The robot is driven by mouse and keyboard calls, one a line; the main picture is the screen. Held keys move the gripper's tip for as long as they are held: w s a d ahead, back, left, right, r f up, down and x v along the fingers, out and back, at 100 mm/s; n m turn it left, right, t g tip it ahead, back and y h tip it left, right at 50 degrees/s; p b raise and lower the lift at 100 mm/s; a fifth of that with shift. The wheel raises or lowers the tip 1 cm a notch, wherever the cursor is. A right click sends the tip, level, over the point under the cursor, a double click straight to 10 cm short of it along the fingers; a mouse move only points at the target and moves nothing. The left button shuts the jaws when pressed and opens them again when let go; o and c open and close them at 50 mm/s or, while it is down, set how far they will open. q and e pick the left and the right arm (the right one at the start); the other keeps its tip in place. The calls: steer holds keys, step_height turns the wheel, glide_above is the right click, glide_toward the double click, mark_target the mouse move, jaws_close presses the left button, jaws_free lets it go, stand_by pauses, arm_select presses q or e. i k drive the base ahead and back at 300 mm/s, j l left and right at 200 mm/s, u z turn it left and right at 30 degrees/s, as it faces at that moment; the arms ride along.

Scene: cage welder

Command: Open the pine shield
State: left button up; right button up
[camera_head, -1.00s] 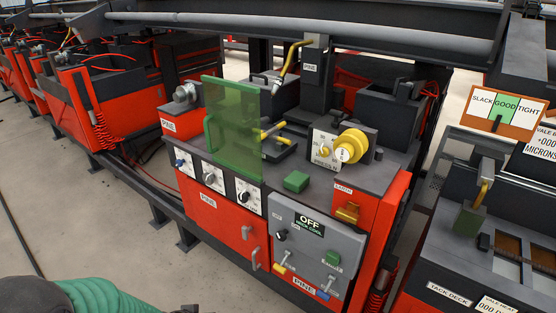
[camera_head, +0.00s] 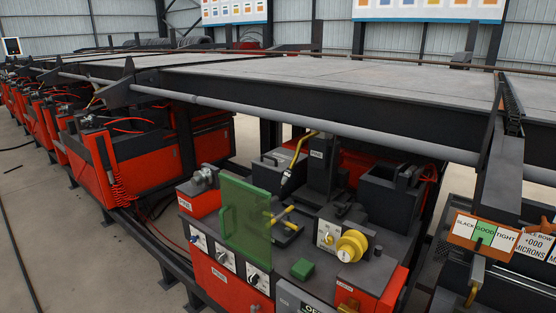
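The pine shield is a see-through green panel (camera_head: 250,212) standing upright at the front left of the red pine welder (camera_head: 236,289). A green handle (camera_head: 226,222) runs down its left side. Behind the panel, yellow-tipped rods (camera_head: 284,215) show, partly covered by it. Neither of my grippers is in this view.
A long grey pipe (camera_head: 300,120) and dark beam run above and behind. A gauge sign (camera_head: 484,235) stands at the right. Bare floor (camera_head: 60,240) lies to the left.

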mark_target(245, 217)
steer(key=i+u, duration=0.2)
steer(key=u, duration=0.25)
steer(key=i+l+u, duration=0.15)
steer(key=u, duration=0.3)
